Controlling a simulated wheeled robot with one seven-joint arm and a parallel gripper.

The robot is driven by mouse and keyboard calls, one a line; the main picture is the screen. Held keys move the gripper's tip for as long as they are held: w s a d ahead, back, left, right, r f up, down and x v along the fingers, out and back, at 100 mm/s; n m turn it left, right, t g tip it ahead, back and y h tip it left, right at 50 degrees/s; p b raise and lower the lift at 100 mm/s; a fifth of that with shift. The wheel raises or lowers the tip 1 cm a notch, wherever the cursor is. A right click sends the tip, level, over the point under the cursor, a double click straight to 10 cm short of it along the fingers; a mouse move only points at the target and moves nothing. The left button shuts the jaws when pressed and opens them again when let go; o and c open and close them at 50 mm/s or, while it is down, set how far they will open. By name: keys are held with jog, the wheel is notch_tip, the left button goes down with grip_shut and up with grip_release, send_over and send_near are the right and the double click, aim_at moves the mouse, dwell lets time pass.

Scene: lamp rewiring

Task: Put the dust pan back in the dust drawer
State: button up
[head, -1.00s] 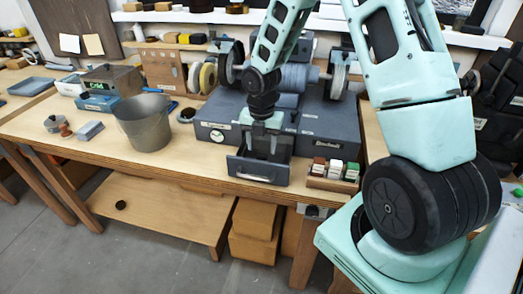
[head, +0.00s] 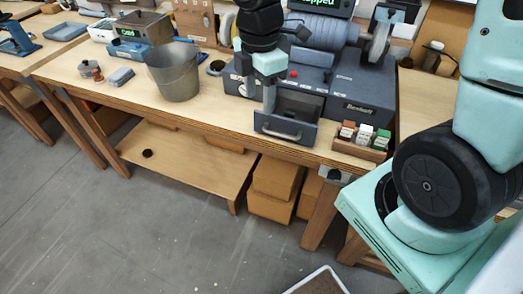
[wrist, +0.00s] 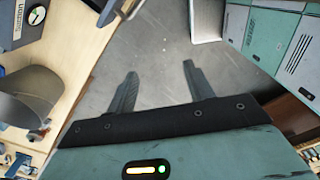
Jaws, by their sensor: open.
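The dust drawer (head: 288,127) is pulled out from the front of the grey grinder base on the bench; its visible inside looks dark. My gripper (head: 269,103) points down at the drawer's left side in the head view, and whether it touches is unclear. In the wrist view my gripper (wrist: 158,80) has its fingers spread with nothing between them, above the floor. I cannot pick out the dust pan for certain; a shallow blue tray (head: 66,32) lies on the far left table.
A metal bucket (head: 174,75) stands left of the grinder and also shows in the wrist view (wrist: 30,98). A wooden block rack (head: 360,145) is right of the drawer. A pale-rimmed tray-like object (head: 320,283) is at the bottom edge.

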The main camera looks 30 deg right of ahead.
jog(key=s+a+r+m, duration=0.1)
jog(key=s+a+m, duration=0.4)
jog(key=s, duration=0.3)
jog(key=s+a+r+m, duration=0.1)
jog(key=s+a+m, duration=0.4)
jog(key=s, duration=0.4)
jog(key=shift+m, duration=0.4)
jog(key=shift+w+f+b, duration=0.1)
jog(key=shift+f+b, duration=0.5)
jog(key=shift+f, duration=0.05)
